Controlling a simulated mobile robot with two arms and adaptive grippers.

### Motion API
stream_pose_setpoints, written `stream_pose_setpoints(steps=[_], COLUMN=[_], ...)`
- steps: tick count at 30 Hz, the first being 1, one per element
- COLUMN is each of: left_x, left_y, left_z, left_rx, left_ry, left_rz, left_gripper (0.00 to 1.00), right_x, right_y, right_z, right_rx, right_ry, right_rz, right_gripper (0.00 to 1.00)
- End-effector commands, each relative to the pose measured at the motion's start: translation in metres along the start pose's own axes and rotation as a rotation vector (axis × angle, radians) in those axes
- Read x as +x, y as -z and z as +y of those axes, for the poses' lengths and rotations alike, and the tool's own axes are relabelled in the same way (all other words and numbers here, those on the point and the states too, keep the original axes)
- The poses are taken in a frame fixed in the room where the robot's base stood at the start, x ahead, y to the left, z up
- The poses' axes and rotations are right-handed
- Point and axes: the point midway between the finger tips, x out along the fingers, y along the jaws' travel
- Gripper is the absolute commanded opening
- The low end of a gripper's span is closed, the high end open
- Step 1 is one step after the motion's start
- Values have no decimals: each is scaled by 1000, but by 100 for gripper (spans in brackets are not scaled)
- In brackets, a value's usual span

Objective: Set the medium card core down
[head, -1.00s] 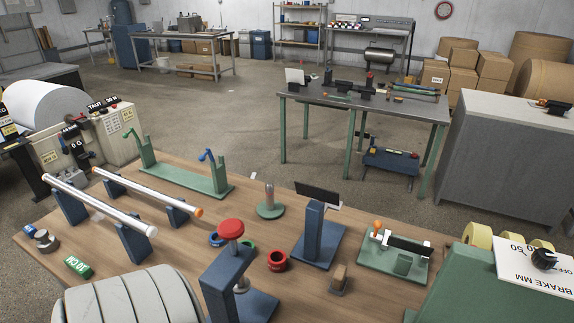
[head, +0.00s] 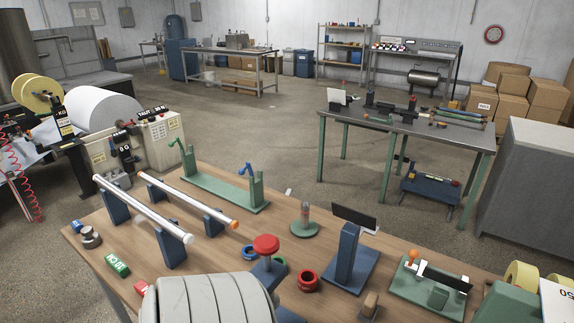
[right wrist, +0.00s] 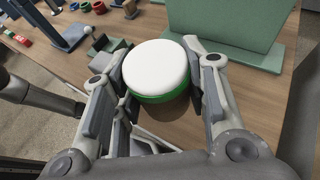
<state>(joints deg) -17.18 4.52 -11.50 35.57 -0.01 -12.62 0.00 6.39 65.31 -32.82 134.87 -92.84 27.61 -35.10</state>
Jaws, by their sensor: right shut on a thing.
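In the right wrist view, a short round piece with a white top and green side, which I take to be the medium card core (right wrist: 157,72), sits between the fingers of my right gripper (right wrist: 158,75). The gripper is shut on it, with one finger on each side. The core is over the wooden table (right wrist: 165,133); I cannot tell whether its underside touches the wood. Neither gripper shows in the head view, and my left gripper is out of sight.
In the right wrist view, a large green block (right wrist: 230,25) stands close beyond the core. In the head view, the table carries a red ring (head: 308,281), a blue stand (head: 348,256), a red-topped post (head: 266,244) and metal bars (head: 146,207).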

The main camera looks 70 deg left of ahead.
Motion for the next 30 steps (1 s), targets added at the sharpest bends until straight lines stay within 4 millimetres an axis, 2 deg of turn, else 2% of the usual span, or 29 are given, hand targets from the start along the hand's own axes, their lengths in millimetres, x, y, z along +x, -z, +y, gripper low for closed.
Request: stream_pose_setpoints(steps=[7, 14, 21, 30], left_x=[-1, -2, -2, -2], left_y=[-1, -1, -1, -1], left_z=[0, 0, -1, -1], left_rx=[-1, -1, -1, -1], left_ry=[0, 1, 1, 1], left_rz=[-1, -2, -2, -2], left_gripper=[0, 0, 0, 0], right_x=[-2, -12, -17, -17], right_y=[22, 48, 56, 56], right_z=[12, 16, 16, 16], right_rx=[5, 26, 34, 33], right_ry=[15, 62, 82, 84], right_rz=[4, 5, -1, -2], right_gripper=[18, 18, 18, 18])
